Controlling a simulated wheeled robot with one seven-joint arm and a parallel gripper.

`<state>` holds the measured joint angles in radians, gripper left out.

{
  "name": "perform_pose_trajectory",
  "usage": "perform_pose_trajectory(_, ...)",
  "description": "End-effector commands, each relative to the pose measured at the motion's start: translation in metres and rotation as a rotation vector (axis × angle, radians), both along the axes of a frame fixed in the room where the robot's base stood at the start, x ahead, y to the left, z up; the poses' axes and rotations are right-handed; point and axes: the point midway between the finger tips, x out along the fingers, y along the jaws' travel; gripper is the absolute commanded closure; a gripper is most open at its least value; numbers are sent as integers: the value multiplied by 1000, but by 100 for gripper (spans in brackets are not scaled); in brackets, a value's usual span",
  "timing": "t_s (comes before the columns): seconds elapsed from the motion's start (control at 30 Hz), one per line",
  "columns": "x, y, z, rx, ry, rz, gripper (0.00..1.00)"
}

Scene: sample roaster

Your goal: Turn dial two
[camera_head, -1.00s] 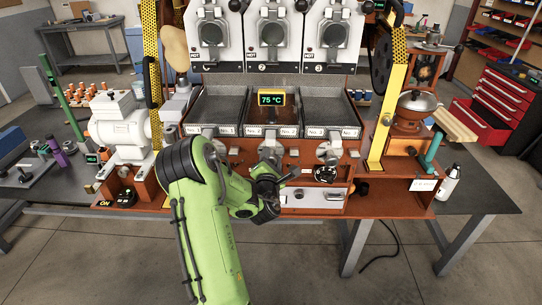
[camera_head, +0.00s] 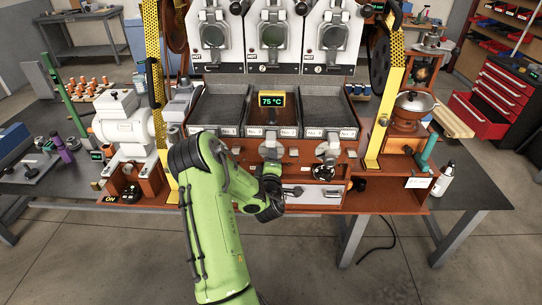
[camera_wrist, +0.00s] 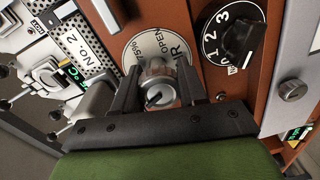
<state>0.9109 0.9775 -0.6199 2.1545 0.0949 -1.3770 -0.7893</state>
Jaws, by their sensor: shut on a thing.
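In the wrist view, a ribbed metal knob (camera_wrist: 158,84) with a slotted end stands in front of a round pale plate (camera_wrist: 146,42) marked "OPEN", "75%" and letters that look like "AIR". My gripper (camera_wrist: 157,88) has one finger on each side of this knob and is shut on it. A black dial (camera_wrist: 238,38) numbered 1, 2, 3 sits to the right of the knob, apart from my fingers. A "NO. 2" label (camera_wrist: 78,46) is at the upper left. In the head view my gripper (camera_head: 268,204) is at the middle front of the roaster, and my wrist hides the knob.
A silver panel (camera_head: 317,194) lies just right of my gripper, and a metal post (camera_wrist: 291,90) is right of the black dial. Another black dial (camera_head: 323,171) is on the right section. A display (camera_head: 271,100) reads 75 °C.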

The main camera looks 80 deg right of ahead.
Motion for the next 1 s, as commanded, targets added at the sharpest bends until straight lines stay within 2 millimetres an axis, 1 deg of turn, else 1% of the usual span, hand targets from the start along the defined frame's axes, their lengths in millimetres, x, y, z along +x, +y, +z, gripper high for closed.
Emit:
perform_pose_trajectory(0.03,-2,-1,5,3,-40,-2,89)
perform_pose_trajectory(0.07,-2,-1,5,9,-69,-2,89)
perform_pose_trajectory(1.0,-1,0,0,209,-940,-2,89)
